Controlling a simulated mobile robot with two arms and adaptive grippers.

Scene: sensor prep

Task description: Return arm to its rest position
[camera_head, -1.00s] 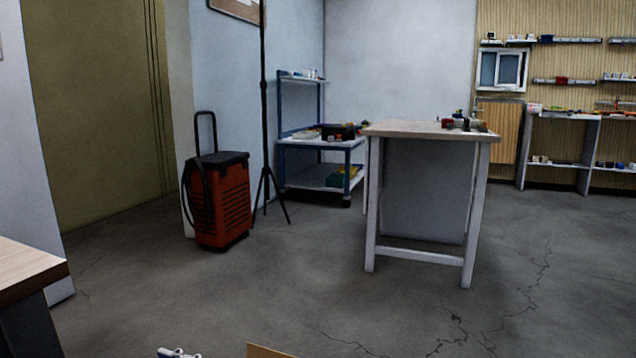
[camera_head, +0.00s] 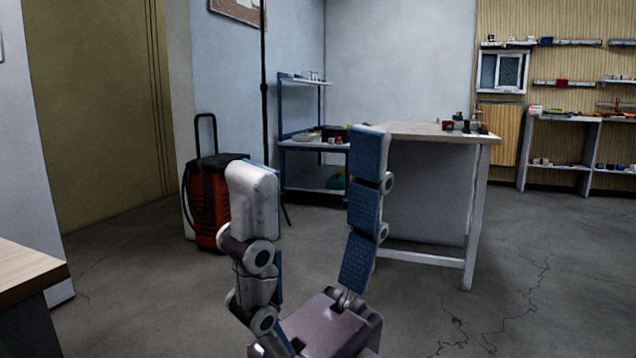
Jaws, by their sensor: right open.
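My right gripper (camera_head: 308,185) stands upright in the lower middle of the head view. Its two jointed fingers point up and are spread wide apart. It is open, with nothing between the fingers. Blue pads show on the inner faces of the fingers. The gripper's palm is at the bottom of the view, and the arm behind it is out of the picture. My left gripper is not in view.
A white-legged table (camera_head: 420,131) with small items stands behind the right finger. A red wheeled case (camera_head: 207,215) and a blue shelf rack (camera_head: 300,144) are partly covered by the gripper. A wooden tabletop (camera_head: 25,275) is at the left edge. Floor (camera_head: 560,290) at right is clear.

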